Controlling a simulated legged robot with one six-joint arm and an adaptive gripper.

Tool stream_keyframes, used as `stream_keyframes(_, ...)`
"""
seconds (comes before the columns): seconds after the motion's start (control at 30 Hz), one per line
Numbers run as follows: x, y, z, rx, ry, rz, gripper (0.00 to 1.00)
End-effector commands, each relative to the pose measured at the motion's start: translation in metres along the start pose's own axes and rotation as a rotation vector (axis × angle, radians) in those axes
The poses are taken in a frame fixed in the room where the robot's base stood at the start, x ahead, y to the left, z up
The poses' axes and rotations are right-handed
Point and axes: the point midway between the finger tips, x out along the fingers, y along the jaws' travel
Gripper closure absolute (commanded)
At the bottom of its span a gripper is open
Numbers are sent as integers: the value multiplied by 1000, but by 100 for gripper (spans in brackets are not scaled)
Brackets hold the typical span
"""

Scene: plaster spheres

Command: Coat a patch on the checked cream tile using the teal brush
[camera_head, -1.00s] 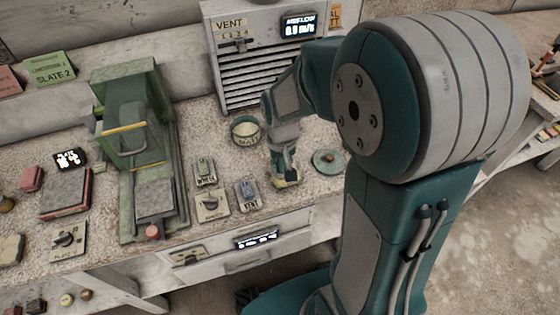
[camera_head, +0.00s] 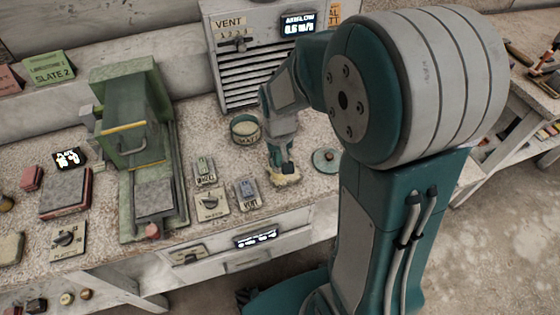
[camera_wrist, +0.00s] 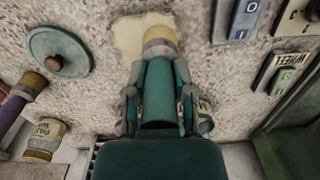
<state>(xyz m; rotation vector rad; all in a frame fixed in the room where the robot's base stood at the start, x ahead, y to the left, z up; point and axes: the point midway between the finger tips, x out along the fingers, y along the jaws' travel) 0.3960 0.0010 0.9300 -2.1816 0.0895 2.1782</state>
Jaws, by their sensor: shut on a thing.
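My gripper (camera_head: 279,162) is shut on the teal brush, pointing down over the bench. In the wrist view, the fingers of my gripper (camera_wrist: 158,108) close around the thick teal handle of the brush (camera_wrist: 158,95). The brush's pale yellowish tip lies over the lower right part of an irregular cream tile (camera_wrist: 133,34). The tile also shows under the gripper in the head view (camera_head: 288,180). I cannot make out checks on it. I cannot tell whether the bristles touch it.
A labelled bowl (camera_head: 245,131) stands behind left of my gripper. A round teal lid with a knob (camera_head: 327,160) lies to its right. Switch plates (camera_head: 211,203) sit to the left. A purple-handled tool (camera_wrist: 22,98) lies left in the wrist view. A vent cabinet (camera_head: 228,75) stands behind.

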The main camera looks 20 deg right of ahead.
Motion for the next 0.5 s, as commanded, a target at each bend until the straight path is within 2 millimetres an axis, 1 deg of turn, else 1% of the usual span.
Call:
stream_keyframes(0.2, 0, -1, -13, 0, 0, 0, 100)
stream_keyframes(0.5, 1, -1, -12, 0, 0, 0, 100)
